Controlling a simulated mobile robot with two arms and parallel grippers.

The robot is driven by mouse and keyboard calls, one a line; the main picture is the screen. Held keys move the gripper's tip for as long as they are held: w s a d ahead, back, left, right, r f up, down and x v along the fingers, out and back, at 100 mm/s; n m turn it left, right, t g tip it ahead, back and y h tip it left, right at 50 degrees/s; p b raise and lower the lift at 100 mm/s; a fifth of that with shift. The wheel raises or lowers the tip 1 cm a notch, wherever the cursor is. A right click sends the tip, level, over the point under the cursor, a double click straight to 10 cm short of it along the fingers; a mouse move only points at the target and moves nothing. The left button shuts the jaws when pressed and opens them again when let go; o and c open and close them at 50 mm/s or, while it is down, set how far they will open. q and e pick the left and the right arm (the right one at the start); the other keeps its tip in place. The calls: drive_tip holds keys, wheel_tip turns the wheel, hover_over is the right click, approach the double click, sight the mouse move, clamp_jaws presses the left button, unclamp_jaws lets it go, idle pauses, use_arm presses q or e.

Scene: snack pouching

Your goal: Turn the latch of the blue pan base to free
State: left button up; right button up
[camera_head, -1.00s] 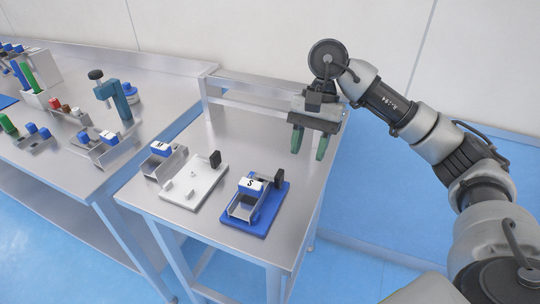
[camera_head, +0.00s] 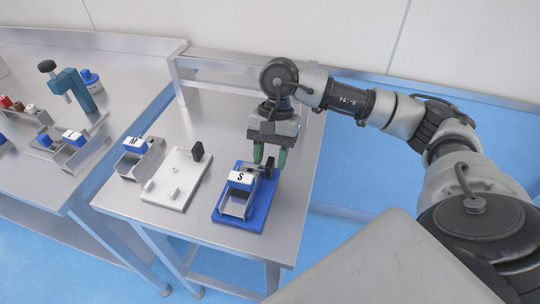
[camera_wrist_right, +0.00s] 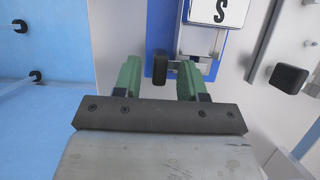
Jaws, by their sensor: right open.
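The blue pan base (camera_head: 262,212) lies on the small metal table, with a metal pan marked S (camera_head: 238,200) on it. Its black latch (camera_head: 269,171) stands at the far right corner. In the right wrist view the blue base (camera_wrist_right: 157,25) is at the top, with the latch's black knob (camera_wrist_right: 160,68) below its edge. My right gripper (camera_head: 270,157) points down at the latch, open. In the right wrist view its green fingers (camera_wrist_right: 160,75) show on either side of the knob, with gaps visible. I cannot tell the height difference. My left gripper is out of view.
A white base (camera_head: 184,185) with its own black latch (camera_head: 197,151) lies to the left, beside a metal pan marked M (camera_head: 130,163). A longer table at left holds a teal press (camera_head: 72,88) and small containers. A rail runs behind the small table.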

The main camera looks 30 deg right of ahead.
drive_tip(key=shift+s+a+f, duration=0.1)
drive_tip(key=shift+f, duration=0.2)
drive_tip(key=shift+c, duration=0.6)
clamp_jaws()
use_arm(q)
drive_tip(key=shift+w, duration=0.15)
